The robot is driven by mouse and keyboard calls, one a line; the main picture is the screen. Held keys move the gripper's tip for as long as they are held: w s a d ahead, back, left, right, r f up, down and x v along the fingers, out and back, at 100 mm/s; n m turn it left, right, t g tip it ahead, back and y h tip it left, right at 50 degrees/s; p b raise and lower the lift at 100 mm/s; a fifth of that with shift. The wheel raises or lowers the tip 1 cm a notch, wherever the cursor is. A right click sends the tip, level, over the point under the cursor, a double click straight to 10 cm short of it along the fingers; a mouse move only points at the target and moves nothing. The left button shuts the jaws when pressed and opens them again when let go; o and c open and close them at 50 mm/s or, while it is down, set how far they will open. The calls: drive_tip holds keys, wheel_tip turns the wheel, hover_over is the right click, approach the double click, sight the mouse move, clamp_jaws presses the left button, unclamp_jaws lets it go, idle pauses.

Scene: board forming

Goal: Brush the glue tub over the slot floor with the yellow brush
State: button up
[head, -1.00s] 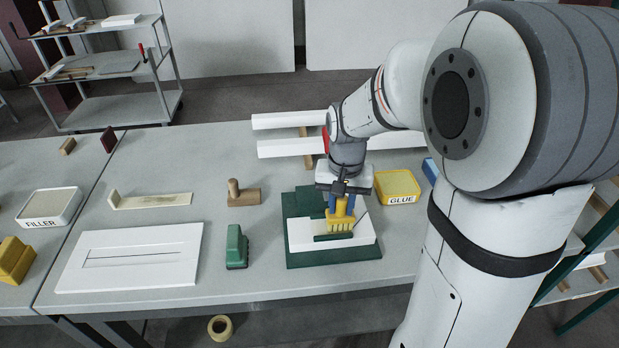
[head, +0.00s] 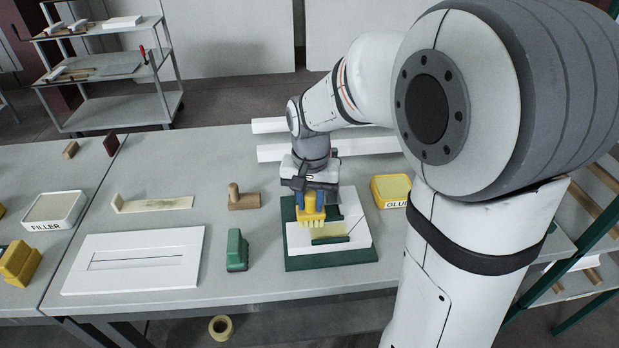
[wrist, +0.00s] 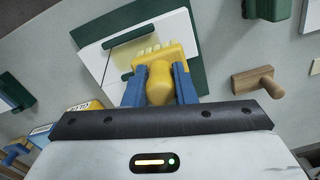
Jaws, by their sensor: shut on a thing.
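My gripper (head: 311,203) is shut on the yellow brush (head: 312,214), with a blue finger on each side of its handle; the brush also shows in the wrist view (wrist: 158,75). The bristles point down at the left end of the slot (head: 333,239) in the white board on the green jig (head: 334,263). I cannot tell whether they touch the floor. The slot floor right of the brush looks pale yellow, with dark green along an edge. The yellow glue tub (head: 390,186) stands right of the jig, its label partly hidden by my arm.
A green-handled block (head: 237,251) and a wooden block with a knob (head: 243,200) stand left of the jig. A white slotted panel (head: 133,275) lies farther left, near a filler tub (head: 54,209). White boards (head: 270,151) lie behind.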

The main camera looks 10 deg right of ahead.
drive_tip(key=shift+r+p, duration=1.4)
drive_tip(key=shift+r, duration=0.8)
